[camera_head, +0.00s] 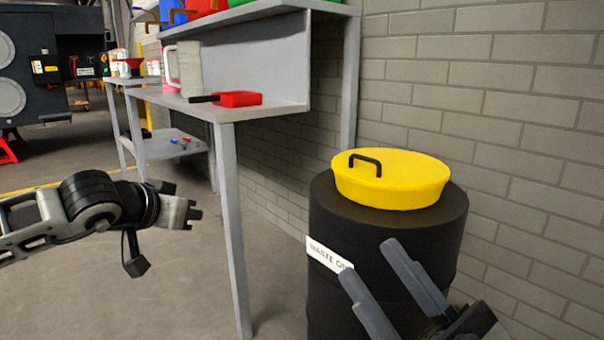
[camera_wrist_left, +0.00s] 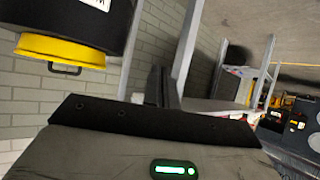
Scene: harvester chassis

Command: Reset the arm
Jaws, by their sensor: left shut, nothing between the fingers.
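My left arm comes in from the left in the head view, in the air over open floor. Its left gripper (camera_head: 192,213) is shut and empty, left of the workbench's front leg. Its closed fingers (camera_wrist_left: 161,86) also show in the left wrist view. My right gripper (camera_head: 368,260) is at the lower right, its two fingers apart and nothing seen between them. It is in front of a black drum (camera_head: 330,222) and hides part of it. Whether it touches the drum I cannot tell.
The drum has a yellow lid (camera_head: 392,185) with a black handle and a partly hidden white label. A grey workbench (camera_head: 285,85) carries a red object (camera_head: 238,99) and a pale jug (camera_head: 184,68). A brick wall (camera_head: 510,130) stands behind.

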